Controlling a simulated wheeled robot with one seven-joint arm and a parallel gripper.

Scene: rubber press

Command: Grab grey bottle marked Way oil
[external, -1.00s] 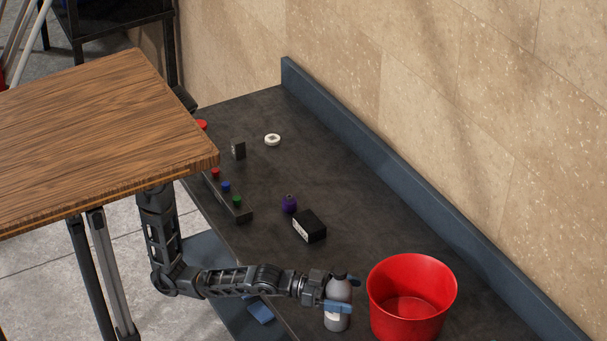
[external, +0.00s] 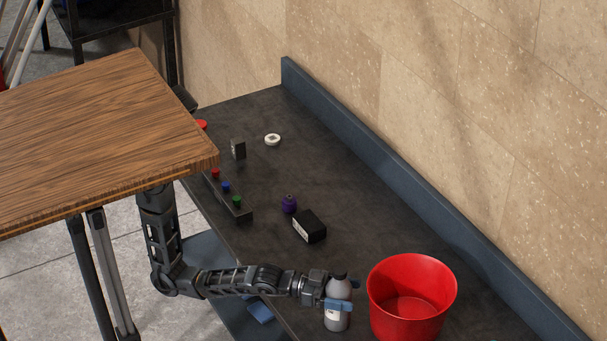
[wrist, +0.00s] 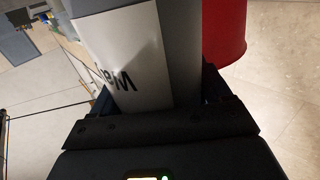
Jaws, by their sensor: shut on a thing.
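The grey bottle (external: 337,318) stands near the front edge of the dark worktop, upright as far as the external view shows. It has a dark cap and a pale label. In the wrist view the bottle (wrist: 128,50) fills the space between the fingers, and its white label shows part of the word "Way". My gripper (external: 338,295) is shut on the bottle, with a blue fingertip on each side of it. I cannot tell whether the bottle's base touches the worktop.
A red bucket (external: 411,300) stands close to the right of the bottle. A wooden tabletop (external: 95,135) overhangs my arm at left. A blue-grey ledge (external: 420,210) runs along the wall.

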